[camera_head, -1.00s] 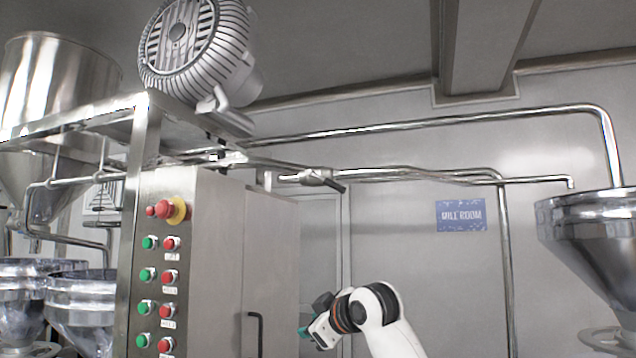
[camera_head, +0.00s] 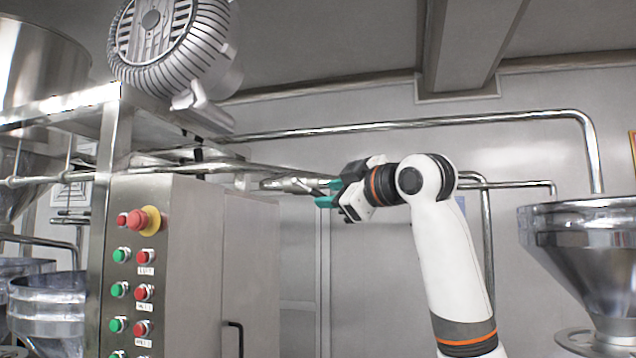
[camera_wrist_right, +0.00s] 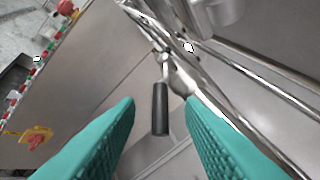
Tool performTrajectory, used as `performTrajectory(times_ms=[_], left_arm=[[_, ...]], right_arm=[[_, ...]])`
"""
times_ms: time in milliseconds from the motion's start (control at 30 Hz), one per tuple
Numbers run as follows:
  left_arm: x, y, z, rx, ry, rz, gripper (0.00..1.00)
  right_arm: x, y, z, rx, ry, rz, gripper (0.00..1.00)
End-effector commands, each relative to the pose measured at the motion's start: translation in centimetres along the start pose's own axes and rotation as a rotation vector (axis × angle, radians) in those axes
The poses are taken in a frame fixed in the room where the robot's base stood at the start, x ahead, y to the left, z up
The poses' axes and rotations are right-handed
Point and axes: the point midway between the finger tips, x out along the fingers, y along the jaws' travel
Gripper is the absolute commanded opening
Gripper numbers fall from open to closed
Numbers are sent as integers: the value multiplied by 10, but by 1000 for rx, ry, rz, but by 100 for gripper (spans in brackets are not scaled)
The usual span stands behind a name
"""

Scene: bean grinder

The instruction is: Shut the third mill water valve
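The water valve (camera_head: 290,184) sits on the horizontal pipe beside the steel control cabinet in the head view. Its dark lever handle (camera_wrist_right: 160,108) shows in the right wrist view, between and beyond my two teal fingers. My right gripper (camera_head: 326,194) is raised at the valve, its teal fingertips close to the handle. In the wrist view the right gripper (camera_wrist_right: 160,110) is open, with a finger on each side of the handle and gaps on both sides. In the head view the handle is mostly hidden by the gripper. My left gripper is not in view.
The control cabinet (camera_head: 190,260) with red and green buttons stands left of the valve. A motor (camera_head: 170,45) sits above it. Pipes (camera_head: 430,122) run along the wall. A steel hopper (camera_head: 590,245) stands at the right. Open space lies below the valve, right of the cabinet.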

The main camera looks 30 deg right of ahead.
Motion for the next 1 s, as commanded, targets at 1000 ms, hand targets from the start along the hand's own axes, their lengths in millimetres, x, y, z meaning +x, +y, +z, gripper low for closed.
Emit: performTrajectory(times_ms=[1000], left_arm=[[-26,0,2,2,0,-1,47]], right_arm=[[46,0,0,0,0,0,0]])
